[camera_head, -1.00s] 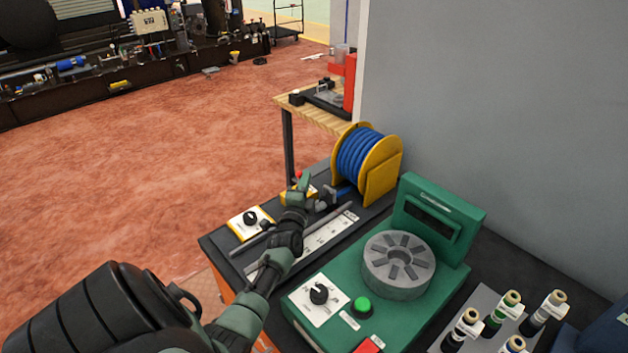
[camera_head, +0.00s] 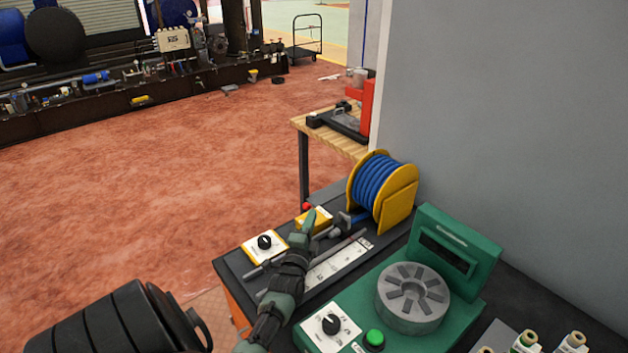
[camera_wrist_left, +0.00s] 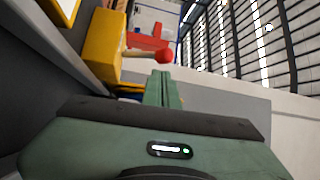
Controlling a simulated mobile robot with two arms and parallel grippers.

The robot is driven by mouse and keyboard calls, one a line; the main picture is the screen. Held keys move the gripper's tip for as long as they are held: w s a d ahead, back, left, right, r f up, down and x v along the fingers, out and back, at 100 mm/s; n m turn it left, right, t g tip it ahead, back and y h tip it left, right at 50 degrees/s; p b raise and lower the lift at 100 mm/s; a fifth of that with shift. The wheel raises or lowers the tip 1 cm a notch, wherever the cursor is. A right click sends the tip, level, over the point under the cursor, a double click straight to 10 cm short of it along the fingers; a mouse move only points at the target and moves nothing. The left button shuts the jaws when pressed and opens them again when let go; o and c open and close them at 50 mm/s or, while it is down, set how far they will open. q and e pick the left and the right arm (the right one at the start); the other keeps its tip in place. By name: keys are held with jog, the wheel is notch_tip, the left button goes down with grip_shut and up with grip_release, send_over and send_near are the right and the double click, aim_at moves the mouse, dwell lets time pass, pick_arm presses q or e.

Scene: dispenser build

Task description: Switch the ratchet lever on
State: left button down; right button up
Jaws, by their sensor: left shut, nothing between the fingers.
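The ratchet lever, with a red ball knob (camera_head: 307,206), sits by a yellow box (camera_head: 318,222) at the far side of the black bench. In the left wrist view the red knob (camera_wrist_left: 165,56) is on a thin pale rod beside the yellow housing (camera_wrist_left: 103,48). My left gripper (camera_head: 310,214) is shut and empty, its tips just beside the knob. In the left wrist view the fingertips (camera_wrist_left: 160,78) lie just below the knob; I cannot tell whether they touch. The gripper hides part of the yellow box. My right gripper is not in view.
A blue hose reel (camera_head: 374,190) in a yellow frame stands right of the lever. A dial on a white-and-yellow plate (camera_head: 265,243) lies to the left. A green machine with a grey slotted disc (camera_head: 412,297) stands nearer. A grey wall (camera_head: 510,120) closes the right.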

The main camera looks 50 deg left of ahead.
pick_arm(q)
jog(key=v, duration=0.4)
jog(key=shift+s+d+r, duration=0.1)
jog(key=shift+d+r, duration=0.15)
jog(key=shift+r, duration=0.1)
jog(key=shift+s+d, duration=0.15)
jog(key=shift+s, duration=0.05)
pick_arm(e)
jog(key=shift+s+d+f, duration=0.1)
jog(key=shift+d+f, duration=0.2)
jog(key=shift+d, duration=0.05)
